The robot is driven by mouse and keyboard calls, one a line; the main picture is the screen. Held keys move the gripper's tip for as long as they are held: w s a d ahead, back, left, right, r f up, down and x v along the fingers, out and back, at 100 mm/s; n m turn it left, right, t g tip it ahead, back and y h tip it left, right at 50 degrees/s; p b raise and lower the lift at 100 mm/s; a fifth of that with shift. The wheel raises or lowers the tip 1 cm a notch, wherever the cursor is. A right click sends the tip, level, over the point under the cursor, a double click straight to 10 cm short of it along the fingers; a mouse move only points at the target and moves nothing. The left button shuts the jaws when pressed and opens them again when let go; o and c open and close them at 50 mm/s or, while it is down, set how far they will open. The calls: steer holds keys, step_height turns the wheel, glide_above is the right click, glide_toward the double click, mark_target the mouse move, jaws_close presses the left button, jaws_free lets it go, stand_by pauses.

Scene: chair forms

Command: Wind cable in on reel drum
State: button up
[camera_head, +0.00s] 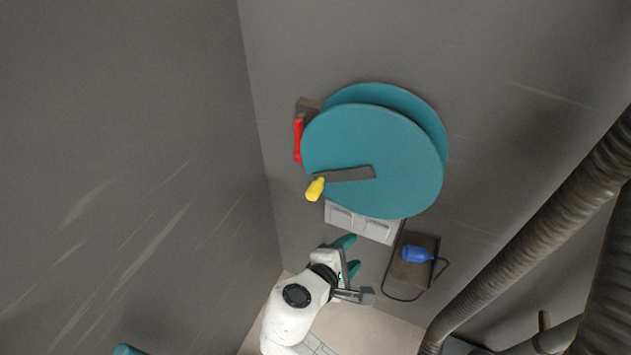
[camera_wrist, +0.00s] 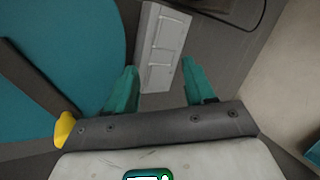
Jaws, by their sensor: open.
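The teal reel drum (camera_head: 400,140) is mounted on the grey wall. A grey crank arm (camera_head: 350,174) lies across its face and ends in a yellow handle (camera_head: 315,189) at the lower left. A dark cable (camera_head: 391,268) runs down from below the drum and loops near a blue plug (camera_head: 416,254). My gripper (camera_head: 352,255) is below the drum, open and empty, apart from the yellow handle. In the wrist view the teal fingers (camera_wrist: 158,80) are spread, the drum (camera_wrist: 70,50) is at left, and the yellow handle (camera_wrist: 64,130) is at the lower left.
A light grey panel (camera_head: 360,222) sits under the drum; it also shows beyond my fingers in the wrist view (camera_wrist: 163,45). A red lever (camera_head: 298,140) is left of the drum. Thick ribbed hoses (camera_head: 540,240) cross the right side. The left wall area is bare.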

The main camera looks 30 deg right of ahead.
mark_target(316, 187)
steer(key=w+a+r+n+t+h, duration=0.3)
steer(key=w+a+r+n+t, duration=0.35)
steer(key=a+r, duration=0.2)
steer(key=shift+g, duration=0.45)
steer(key=p+x, duration=0.1)
steer(key=x, duration=0.4)
steer(key=p+x, duration=0.1)
steer(key=x, duration=0.4)
steer(key=shift+w, duration=0.5)
steer(key=shift+c, duration=0.2)
steer(key=shift+r, duration=0.1)
jaws_close()
